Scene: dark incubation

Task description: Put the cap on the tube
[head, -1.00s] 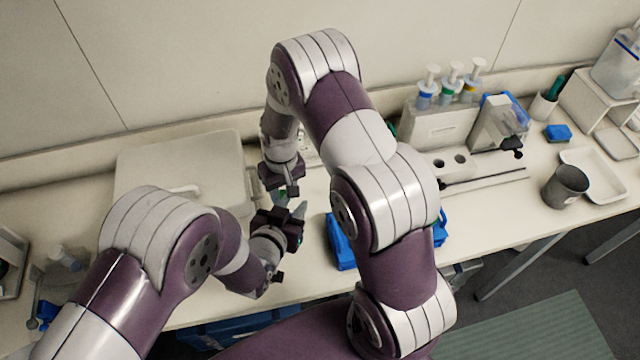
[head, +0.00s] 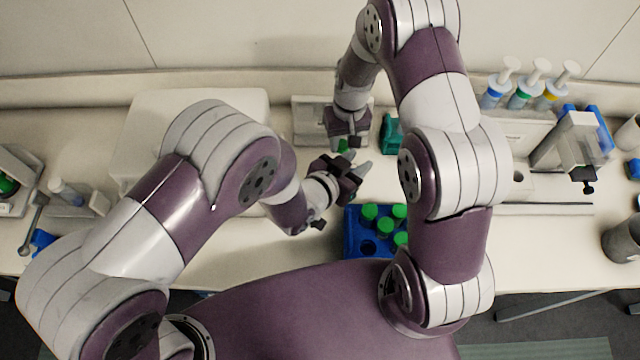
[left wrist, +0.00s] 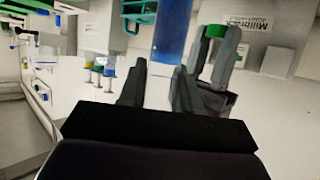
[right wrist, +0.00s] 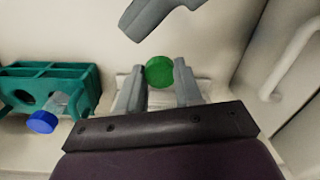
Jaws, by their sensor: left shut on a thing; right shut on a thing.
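My right gripper (head: 345,143) is shut on a green cap (right wrist: 159,71), which sits between its fingertips. The cap also shows in the left wrist view (left wrist: 215,31) and as a small green patch in the head view (head: 343,147). My left gripper (head: 360,172) is just below the right one in the head view. It is shut on what appears to be the tube, a blue body (left wrist: 172,32) at its fingertips in the left wrist view. The tube's mouth cannot be made out. The cap and tube appear apart. A left finger shows above the cap in the right wrist view.
A pale lidded box (head: 150,110) stands at the back left. Dispensing equipment (head: 540,140) stands at the right.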

